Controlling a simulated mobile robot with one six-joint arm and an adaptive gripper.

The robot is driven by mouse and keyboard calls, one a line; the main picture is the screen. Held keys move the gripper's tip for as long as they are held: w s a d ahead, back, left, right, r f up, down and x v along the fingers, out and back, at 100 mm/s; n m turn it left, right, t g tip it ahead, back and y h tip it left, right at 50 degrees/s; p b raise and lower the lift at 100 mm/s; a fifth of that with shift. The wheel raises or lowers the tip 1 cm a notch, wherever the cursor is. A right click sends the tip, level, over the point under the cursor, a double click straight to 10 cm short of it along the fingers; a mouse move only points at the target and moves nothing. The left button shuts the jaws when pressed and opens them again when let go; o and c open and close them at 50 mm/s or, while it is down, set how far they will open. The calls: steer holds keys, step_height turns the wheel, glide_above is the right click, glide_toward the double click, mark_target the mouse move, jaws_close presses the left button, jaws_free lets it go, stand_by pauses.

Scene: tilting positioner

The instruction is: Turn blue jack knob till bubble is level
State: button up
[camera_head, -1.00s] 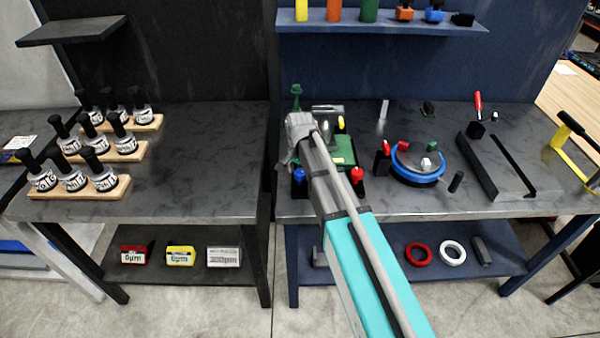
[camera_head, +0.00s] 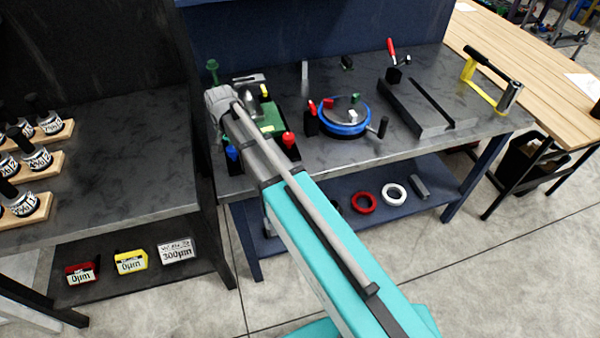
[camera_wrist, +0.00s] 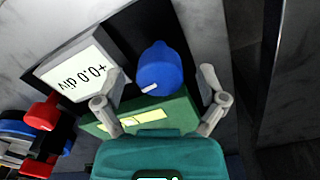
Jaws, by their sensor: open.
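The blue jack knob (camera_wrist: 158,68) has a pale pointer mark and lies between the fingers of my gripper (camera_wrist: 162,76) in the wrist view. The fingers are spread, with visible gaps on both sides of the knob. In the head view the blue knob (camera_head: 232,154) shows beside my arm, at the front left of the positioner. The positioner's green plate (camera_wrist: 180,110) carries a pale yellow strip (camera_wrist: 145,121), perhaps the level vial; I cannot make out a bubble. A white sign (camera_wrist: 78,78) reads "+0.0 div", upside down.
A red knob (camera_head: 288,139) stands at the positioner's front right, and a green knob (camera_head: 212,68) at its back left. A blue-ringed round table (camera_head: 345,118) and a dark rail (camera_head: 412,108) stand to the right. The dark bench (camera_head: 110,150) with bottles is left.

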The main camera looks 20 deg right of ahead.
mark_target(232, 148)
steer(key=n, duration=0.6)
steer(key=shift+n, duration=0.3)
steer(key=n, duration=0.7)
step_height(232, 148, up, 14)
steer(key=p, duration=1.4)
steer(key=s+d+f+m+b, duration=0.4)
steer(key=s+d+f+b, duration=0.2)
steer(key=s+d, duration=0.2)
steer(key=s+d+f+m+b, duration=0.5)
steer(key=s+d+f+b, duration=0.1)
steer(key=s+d, duration=0.3)
steer(key=shift+d+f+b, duration=0.3)
steer(key=shift+d+b, duration=0.05)
steer(key=shift+d, duration=0.1)
stand_by(2.2)
